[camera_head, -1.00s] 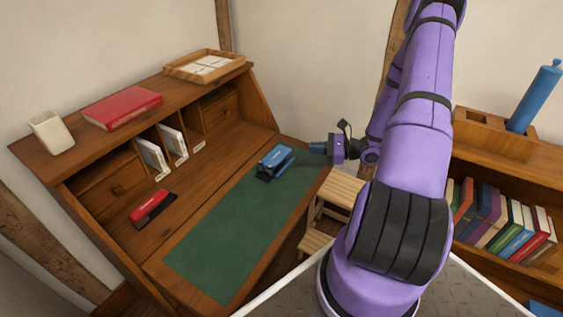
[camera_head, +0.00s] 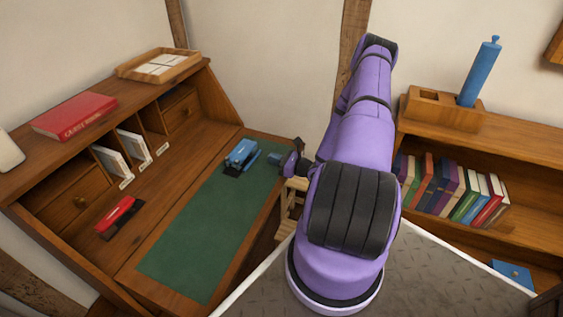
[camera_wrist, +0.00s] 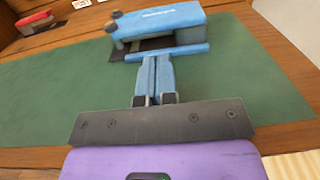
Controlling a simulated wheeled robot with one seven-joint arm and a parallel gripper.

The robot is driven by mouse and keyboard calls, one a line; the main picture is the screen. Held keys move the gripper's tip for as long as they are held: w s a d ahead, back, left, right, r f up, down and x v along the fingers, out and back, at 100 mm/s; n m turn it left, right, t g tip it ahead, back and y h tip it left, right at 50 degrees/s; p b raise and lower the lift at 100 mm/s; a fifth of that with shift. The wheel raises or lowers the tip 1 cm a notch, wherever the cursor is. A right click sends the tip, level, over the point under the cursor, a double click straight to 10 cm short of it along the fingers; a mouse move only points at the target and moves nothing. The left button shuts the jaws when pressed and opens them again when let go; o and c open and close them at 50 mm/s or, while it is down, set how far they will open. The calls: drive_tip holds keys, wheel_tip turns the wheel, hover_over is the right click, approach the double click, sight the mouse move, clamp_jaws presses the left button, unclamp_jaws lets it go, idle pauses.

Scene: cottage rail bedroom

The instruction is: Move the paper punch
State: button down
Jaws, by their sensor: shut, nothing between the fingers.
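The blue paper punch (camera_head: 242,154) with a black base sits on the far end of the desk's green mat (camera_head: 200,232). In the wrist view the punch (camera_wrist: 160,22) lies straight ahead of my fingertips, its long side across the view, with a blue bar along its near edge. My gripper (camera_head: 274,158) is just to the right of the punch, low over the mat. In the wrist view my gripper (camera_wrist: 156,64) has its two blue fingers together with nothing between them. The tips are at or very close to the bar; I cannot tell whether they touch.
A red stapler-like object (camera_head: 119,215) lies on the desk's wood. Pigeonholes with white cards (camera_head: 133,146) and a shelf with a red book (camera_head: 74,116) rise behind. A wooden stool (camera_head: 290,205) stands right of the desk. A bookcase (camera_head: 520,218) is at the right.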

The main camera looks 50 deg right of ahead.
approach(238, 148)
drive_tip(key=x, duration=0.2)
drive_tip(key=shift+w, duration=0.35)
drive_tip(key=x, duration=0.7)
drive_tip(key=shift+w, duration=0.3)
